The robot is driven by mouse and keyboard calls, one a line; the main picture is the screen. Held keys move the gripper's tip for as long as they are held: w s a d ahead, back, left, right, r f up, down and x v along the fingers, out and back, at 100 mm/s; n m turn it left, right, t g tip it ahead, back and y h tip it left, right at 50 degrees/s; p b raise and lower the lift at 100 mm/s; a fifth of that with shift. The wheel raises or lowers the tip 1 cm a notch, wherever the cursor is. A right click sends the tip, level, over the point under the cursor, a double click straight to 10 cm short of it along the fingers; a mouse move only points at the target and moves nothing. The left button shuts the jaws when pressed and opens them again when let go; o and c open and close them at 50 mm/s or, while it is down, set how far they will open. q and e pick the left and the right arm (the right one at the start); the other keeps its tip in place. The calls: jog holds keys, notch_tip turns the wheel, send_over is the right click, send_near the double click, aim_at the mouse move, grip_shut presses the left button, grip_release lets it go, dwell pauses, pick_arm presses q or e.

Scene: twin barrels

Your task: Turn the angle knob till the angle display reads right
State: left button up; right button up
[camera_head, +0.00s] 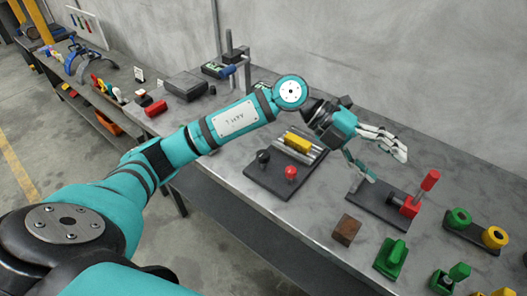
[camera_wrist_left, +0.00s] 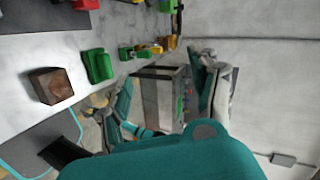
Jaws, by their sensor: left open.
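My left gripper (camera_head: 384,158) hangs above the right part of the grey bench, its fingers spread and nothing between them. In the left wrist view the fingers (camera_wrist_left: 165,105) stand apart. A dark plate (camera_head: 268,186) left of the gripper bears a black knob (camera_head: 263,156), a red knob (camera_head: 291,172) and a yellow block (camera_head: 298,141) in a metal holder. Small devices with greenish screens (camera_head: 214,70) stand farther back, partly behind my arm. I cannot tell which knob or screen is for the angle, and no reading is legible. My right gripper is not in view.
A red toggle clamp (camera_head: 412,205) on a dark plate stands below and right of the gripper. A brown block (camera_head: 346,230) and a green piece (camera_head: 391,257) lie near the front edge. A wall closes the back.

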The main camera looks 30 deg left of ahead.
pick_arm(q)
jog(key=w+a+f+n+y, duration=0.1)
jog(key=w+a+y, duration=0.1)
jog(key=a+y, duration=0.35)
jog(key=w+a+f+y, duration=0.1)
jog(key=a+f+y, duration=0.1)
jog(key=a, duration=0.6)
notch_tip(320, 180, up, 3)
jog(key=n+g+y, duration=0.1)
jog(key=n+y, duration=0.3)
jog(key=y, duration=0.2)
send_over(263, 153)
notch_tip(263, 153, down, 16)
jog(key=shift+f+p, duration=0.2)
jog(key=shift+p, duration=0.45)
jog(key=c, duration=1.2)
